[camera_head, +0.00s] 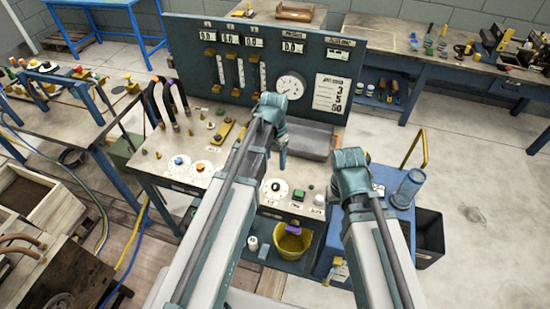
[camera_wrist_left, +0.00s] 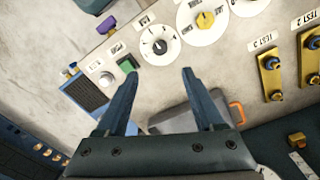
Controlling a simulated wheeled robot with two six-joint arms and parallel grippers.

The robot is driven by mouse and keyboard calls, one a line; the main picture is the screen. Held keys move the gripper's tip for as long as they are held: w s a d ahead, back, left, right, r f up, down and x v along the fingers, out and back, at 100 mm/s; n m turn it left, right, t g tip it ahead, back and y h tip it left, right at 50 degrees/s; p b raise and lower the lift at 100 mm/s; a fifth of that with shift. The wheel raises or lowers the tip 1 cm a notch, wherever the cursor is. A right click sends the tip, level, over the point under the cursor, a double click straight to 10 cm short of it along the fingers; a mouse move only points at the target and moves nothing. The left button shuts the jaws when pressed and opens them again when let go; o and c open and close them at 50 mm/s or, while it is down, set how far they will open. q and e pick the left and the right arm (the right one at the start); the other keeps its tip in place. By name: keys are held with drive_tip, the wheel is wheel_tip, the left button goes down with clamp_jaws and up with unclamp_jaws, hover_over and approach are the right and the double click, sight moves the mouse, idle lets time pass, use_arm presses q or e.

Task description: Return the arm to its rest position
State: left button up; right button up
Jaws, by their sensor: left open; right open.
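My left gripper (camera_head: 282,148) hangs over the front middle of the test bench panel (camera_head: 232,170) in the head view. In the left wrist view my left gripper (camera_wrist_left: 158,82) has its two fingers spread with nothing between them. Beyond the fingertips lie a black-knobbed dial (camera_wrist_left: 160,45) and a green button (camera_wrist_left: 127,64). My right gripper (camera_head: 338,192) is near the bench's right end, beside the blue cart; its fingers are mostly hidden by its own wrist, and no held object shows.
The upright gauge board (camera_head: 258,60) stands behind the panel. A blue cylinder (camera_head: 408,187) is on the blue cart at right. A yellow bucket (camera_head: 292,242) sits on a low shelf below the bench. Open floor (camera_head: 480,190) lies to the right.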

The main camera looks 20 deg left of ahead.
use_arm(q)
drive_tip(key=shift+s+d, duration=0.1)
drive_tip(key=s+d+f+n+b, duration=0.1)
drive_tip(key=s+d, duration=0.4)
drive_tip(key=s, duration=0.2)
drive_tip(key=s+d+f+n+y+b, duration=0.1)
drive_tip(key=s+d, duration=0.4)
drive_tip(key=s, duration=0.3)
drive_tip(key=shift+d+f, duration=0.2)
drive_tip(key=shift+d, duration=0.1)
use_arm(e)
wheel_tip(320, 180, down, 2)
drive_tip(key=shift+f, duration=0.25)
use_arm(q)
drive_tip(key=shift+a, duration=0.1)
use_arm(e)
drive_tip(key=shift+a, duration=0.1)
